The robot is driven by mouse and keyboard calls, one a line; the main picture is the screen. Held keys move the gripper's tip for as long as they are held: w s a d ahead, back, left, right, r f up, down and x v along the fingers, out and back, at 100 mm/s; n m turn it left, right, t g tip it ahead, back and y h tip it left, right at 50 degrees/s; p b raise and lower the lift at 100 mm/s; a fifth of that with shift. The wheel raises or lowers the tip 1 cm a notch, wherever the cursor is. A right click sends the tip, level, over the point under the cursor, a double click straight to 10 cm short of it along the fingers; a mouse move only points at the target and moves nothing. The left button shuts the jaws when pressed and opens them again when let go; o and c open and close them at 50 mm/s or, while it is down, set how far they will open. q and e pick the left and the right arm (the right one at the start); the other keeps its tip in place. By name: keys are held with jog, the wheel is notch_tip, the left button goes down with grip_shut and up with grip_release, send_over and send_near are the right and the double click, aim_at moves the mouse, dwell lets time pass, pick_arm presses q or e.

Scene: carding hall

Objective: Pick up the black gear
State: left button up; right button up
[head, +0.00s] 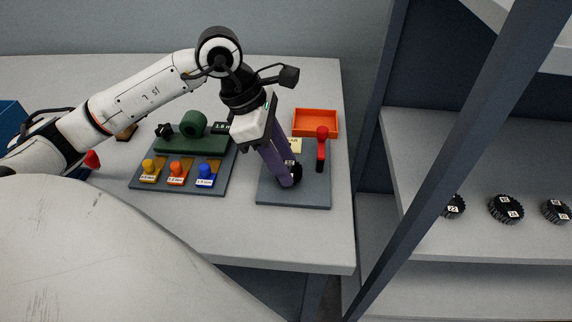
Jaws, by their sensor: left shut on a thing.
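My left gripper (284,173) reaches down from the upper left over the small grey board (310,199) on the table. Its long purple fingers are shut on a black gear (297,171), which shows at the fingertips. The fingers hide part of this gear, and I cannot tell whether it still touches the board. Several other black gears with white number labels lie on the shelf at the right, one of them here (506,209). My right gripper is not in view.
A red-knobbed lever (321,150) stands close right of the gripper, with an orange tray (316,122) behind. Left is a board with a green block (191,145) and yellow, orange and blue knobs. A dark shelf post (460,150) crosses the right side. The table front is clear.

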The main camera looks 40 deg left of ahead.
pick_arm(q)
notch_tip(320, 180, up, 14)
jog(key=p, duration=0.3)
dwell(0.8)
